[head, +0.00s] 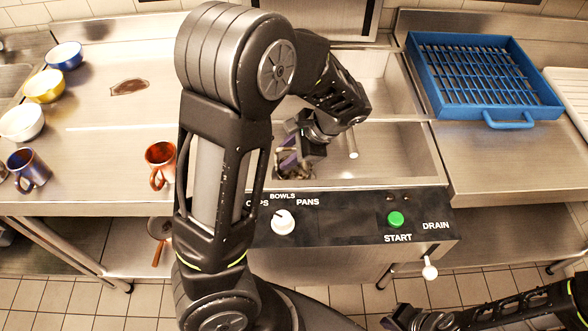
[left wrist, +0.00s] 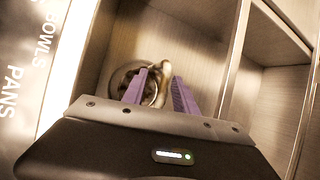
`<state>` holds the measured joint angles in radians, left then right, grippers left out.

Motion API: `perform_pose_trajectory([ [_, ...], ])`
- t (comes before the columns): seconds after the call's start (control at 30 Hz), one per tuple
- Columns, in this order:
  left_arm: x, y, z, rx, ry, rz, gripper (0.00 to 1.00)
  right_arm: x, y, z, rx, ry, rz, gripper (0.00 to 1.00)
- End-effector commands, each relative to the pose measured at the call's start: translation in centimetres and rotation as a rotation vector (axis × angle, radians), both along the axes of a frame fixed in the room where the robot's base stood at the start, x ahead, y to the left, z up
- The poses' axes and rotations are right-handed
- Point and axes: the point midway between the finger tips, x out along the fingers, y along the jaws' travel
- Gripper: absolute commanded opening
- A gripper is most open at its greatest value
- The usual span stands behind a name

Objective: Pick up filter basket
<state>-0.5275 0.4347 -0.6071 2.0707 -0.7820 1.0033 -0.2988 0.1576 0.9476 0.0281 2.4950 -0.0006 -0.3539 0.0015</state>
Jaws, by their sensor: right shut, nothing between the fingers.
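The filter basket, a round metal piece with a brassy upright part, lies at the bottom of a steel compartment; in the left wrist view it (left wrist: 154,66) shows behind and between the purple fingers. My left gripper (head: 290,166) reaches down into the front left of the basin in the head view. In the left wrist view my left gripper (left wrist: 160,88) is open, its fingers on either side of the basket's upright part. I cannot tell whether they touch it. My arm hides much of the basket in the head view. My right gripper (head: 396,322) is shut and empty at the bottom edge.
The basin's steel dividers (head: 385,121) stand close to my left gripper. The front panel has a white knob (head: 283,222) and a green START button (head: 396,219). A blue rack (head: 486,75) is at right; a copper mug (head: 160,164), blue mug (head: 28,170) and several bowls are at left.

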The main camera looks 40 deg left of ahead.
Motion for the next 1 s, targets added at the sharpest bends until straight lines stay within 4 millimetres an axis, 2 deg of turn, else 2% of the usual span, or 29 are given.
perform_pose_trajectory([
  [0.4,0.02,-0.04,0.04,0.000,0.000,0.000,0.34,-0.01,0.01,-0.01,0.000,0.000,0.000,0.00],
  [0.83,0.02,-0.04,0.04,0.000,0.000,0.000,0.00,-0.01,0.01,-0.01,0.000,0.000,0.000,0.00],
  [1.0,0.01,-0.05,0.04,0.000,0.000,0.000,0.00,0.00,0.00,-0.01,0.000,0.000,0.000,0.00],
])
